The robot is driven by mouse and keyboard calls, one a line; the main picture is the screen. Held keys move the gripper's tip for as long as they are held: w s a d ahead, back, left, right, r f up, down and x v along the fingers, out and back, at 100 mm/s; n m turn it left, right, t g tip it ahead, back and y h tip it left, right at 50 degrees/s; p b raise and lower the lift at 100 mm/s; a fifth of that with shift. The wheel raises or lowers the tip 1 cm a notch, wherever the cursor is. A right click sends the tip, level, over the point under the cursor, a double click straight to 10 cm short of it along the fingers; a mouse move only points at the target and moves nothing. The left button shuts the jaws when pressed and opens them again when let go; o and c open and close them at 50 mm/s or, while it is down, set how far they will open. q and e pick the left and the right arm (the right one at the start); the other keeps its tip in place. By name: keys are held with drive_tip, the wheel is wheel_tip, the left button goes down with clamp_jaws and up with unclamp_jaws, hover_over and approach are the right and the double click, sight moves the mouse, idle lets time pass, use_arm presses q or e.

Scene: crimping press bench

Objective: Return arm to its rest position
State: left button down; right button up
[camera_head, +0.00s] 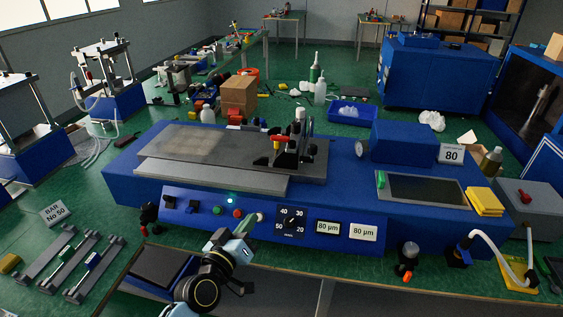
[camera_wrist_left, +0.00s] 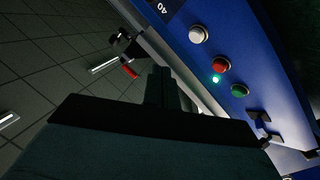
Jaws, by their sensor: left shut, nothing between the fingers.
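My left gripper (camera_head: 247,226) is in front of the control panel of the blue crimping press (camera_head: 130,173), near the red button (camera_head: 238,213). Its fingers are shut with nothing between them. My left arm reaches up to it from the bottom edge. In the left wrist view the closed fingers (camera_wrist_left: 160,85) point along the panel's front edge, apart from the white button (camera_wrist_left: 198,34), red button and green button (camera_wrist_left: 239,91). A small green lamp (camera_wrist_left: 215,78) is lit beside them. My right gripper is not in view.
A dial (camera_head: 291,221) and two "80 µm" labels are right of the gripper. A dark tray (camera_head: 160,265) is below the panel at left. Metal bars (camera_head: 85,262) lie on the green bench further left. A white hose (camera_head: 490,245) curves at right.

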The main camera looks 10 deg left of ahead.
use_arm(q)
drive_tip(key=s+a+f+m+g+y, duration=0.1)
drive_tip(key=s+f+g, duration=0.2)
drive_tip(key=s+f, duration=0.55)
drive_tip(key=s+a+f+m+g+y+b, duration=0.1)
drive_tip(key=s+f+g, duration=0.2)
drive_tip(key=f, duration=1.1)
drive_tip(key=s+a+f+m+g, duration=0.1)
drive_tip(key=s+f+g, duration=0.35)
drive_tip(key=f, duration=0.75)
drive_tip(key=s+a+f+m+g+y, duration=0.1)
drive_tip(key=s+f, duration=0.3)
drive_tip(key=s, duration=0.6)
drive_tip(key=s+a+f+m+g, duration=0.1)
drive_tip(key=s+f, duration=0.4)
drive_tip(key=s, duration=0.6)
drive_tip(key=s+a+f+g+y+b, duration=0.1)
drive_tip(key=s+a+f+g, duration=0.2)
drive_tip(key=s, duration=0.7)
wheel_tip(320, 180, down, 2)
drive_tip(key=shift+s+a+f+m+g+y, duration=0.1)
drive_tip(key=shift+s+a+m+g+y, duration=0.25)
drive_tip(key=shift+a, duration=0.2)
